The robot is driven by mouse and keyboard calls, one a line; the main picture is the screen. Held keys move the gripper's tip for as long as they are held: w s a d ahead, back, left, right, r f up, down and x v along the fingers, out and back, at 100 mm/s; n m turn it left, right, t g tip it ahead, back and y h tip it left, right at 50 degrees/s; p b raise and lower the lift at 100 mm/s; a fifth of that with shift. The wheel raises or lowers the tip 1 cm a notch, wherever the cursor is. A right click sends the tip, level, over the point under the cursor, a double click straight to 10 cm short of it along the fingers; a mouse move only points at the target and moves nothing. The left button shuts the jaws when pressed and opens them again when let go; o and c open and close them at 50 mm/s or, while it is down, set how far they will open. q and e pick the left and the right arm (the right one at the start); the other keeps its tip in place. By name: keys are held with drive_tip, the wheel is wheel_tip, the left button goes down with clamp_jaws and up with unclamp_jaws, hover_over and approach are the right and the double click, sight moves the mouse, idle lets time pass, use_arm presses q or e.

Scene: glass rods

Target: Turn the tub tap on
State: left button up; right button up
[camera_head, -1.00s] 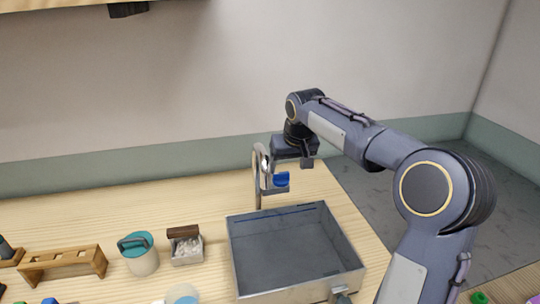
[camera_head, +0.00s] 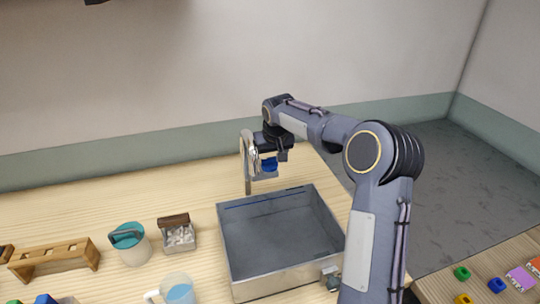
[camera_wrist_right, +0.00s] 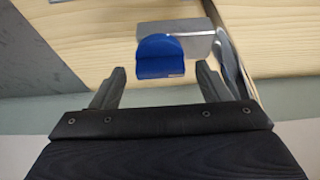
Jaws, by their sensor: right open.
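The tub tap (camera_head: 246,166) is a tall curved metal spout at the back left of the grey metal tub (camera_head: 282,232). Its blue handle (camera_head: 269,165) sits on a metal block to the right of the spout, and it shows in the right wrist view (camera_wrist_right: 160,57). My right gripper (camera_wrist_right: 161,73) is open and reaches over the handle from behind. In the wrist view the handle lies between the fingertips with gaps on both sides, so nothing is gripped. The head view partly hides the fingers. My left gripper is not in view.
A teal-lidded pot (camera_head: 131,245), a box of white pieces (camera_head: 179,235), a wooden rack (camera_head: 55,259) and a clear jug (camera_head: 178,289) stand left of the tub. Small coloured blocks (camera_head: 496,285) lie at lower right. The tabletop behind the pots is clear.

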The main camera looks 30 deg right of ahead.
drive_tip(key=c, duration=1)
drive_tip(key=shift+r+n, duration=0.1)
drive_tip(key=shift+n, duration=0.3)
drive_tip(key=n+p, duration=0.1)
drive_tip(key=n, duration=0.1)
drive_tip(key=n+y+p, duration=0.1)
drive_tip(key=shift+d+n+y, duration=0.2)
drive_tip(key=shift+n+y, duration=0.1)
drive_tip(key=shift+n, duration=0.1)
drive_tip(key=n+y+p, duration=0.1)
drive_tip(key=n+p, duration=0.1)
drive_tip(key=n, duration=0.2)
drive_tip(key=shift+d+n+y, duration=0.1)
drive_tip(key=shift+n+y, duration=0.2)
drive_tip(key=shift+y, duration=0.1)
drive_tip(key=n+g+p, duration=0.1)
drive_tip(key=n, duration=0.1)
drive_tip(key=n+g+y+p, duration=0.1)
drive_tip(key=n+p, duration=0.1)
drive_tip(key=n, duration=0.1)
drive_tip(key=shift+w+y, duration=0.15)
drive_tip(key=shift+y, duration=0.15)
drive_tip(key=shift+d+n+g+p, duration=0.1)
drive_tip(key=shift+n+g+p, duration=0.5)
drive_tip(key=shift+n, duration=1.2)
